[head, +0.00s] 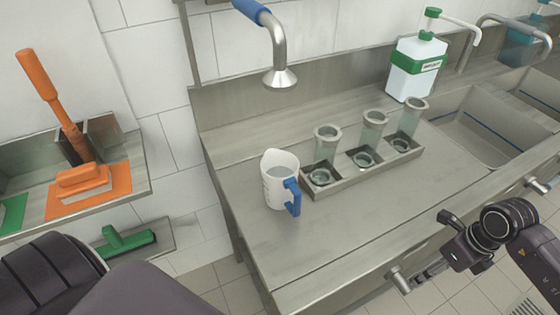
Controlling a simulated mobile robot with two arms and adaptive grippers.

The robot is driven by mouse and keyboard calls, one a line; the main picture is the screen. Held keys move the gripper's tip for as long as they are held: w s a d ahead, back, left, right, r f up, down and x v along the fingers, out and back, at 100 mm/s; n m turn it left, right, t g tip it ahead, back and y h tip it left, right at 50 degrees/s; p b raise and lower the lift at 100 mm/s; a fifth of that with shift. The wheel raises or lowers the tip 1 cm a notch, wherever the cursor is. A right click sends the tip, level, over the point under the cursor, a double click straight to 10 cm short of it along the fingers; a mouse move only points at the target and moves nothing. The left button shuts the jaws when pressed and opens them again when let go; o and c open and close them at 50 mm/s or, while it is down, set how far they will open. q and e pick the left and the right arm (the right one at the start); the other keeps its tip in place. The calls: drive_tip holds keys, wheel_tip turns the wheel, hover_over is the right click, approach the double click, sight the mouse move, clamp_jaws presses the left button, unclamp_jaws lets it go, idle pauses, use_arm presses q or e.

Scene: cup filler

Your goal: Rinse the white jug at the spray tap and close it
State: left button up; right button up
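The white jug (275,187) stands upright on the steel counter (300,245), with its blue handle facing front right. Its inside looks greyish; I cannot tell whether it holds liquid. The spray tap (280,78) hangs above and behind the jug, with a blue grip and a metal spray head. No water stream shows. A metal valve knob (400,280) sits on the counter's front edge. My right gripper (432,245) is open and empty in front of the counter, near this knob and apart from the jug. My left arm shows at the lower left; its gripper is out of view.
A metal tray (402,160) with several cloudy cylinders stands right of the jug. Behind it is a white and green pump bottle (415,68). Sinks (480,135) lie at right, with another knob (537,187) in front. A left shelf (130,180) holds orange brushes. The front counter is clear.

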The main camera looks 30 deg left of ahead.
drive_tip(key=shift+s+r+t+h, duration=0.15)
drive_tip(key=shift+r+t+h, duration=0.15)
drive_tip(key=shift+r+t, duration=0.15)
drive_tip(key=shift+o, duration=0.2)
drive_tip(key=shift+a+t, duration=0.1)
drive_tip(key=shift+t, duration=0.15)
drive_tip(key=shift+r, duration=0.2)
drive_tip(key=o, duration=1.3)
drive_tip(key=shift+r, duration=0.1)
drive_tip(key=r, duration=0.4)
drive_tip(key=s+r, duration=0.1)
drive_tip(key=r, duration=0.6)
drive_tip(key=shift+s+d+r, duration=0.3)
drive_tip(key=shift+s+r, duration=0.05)
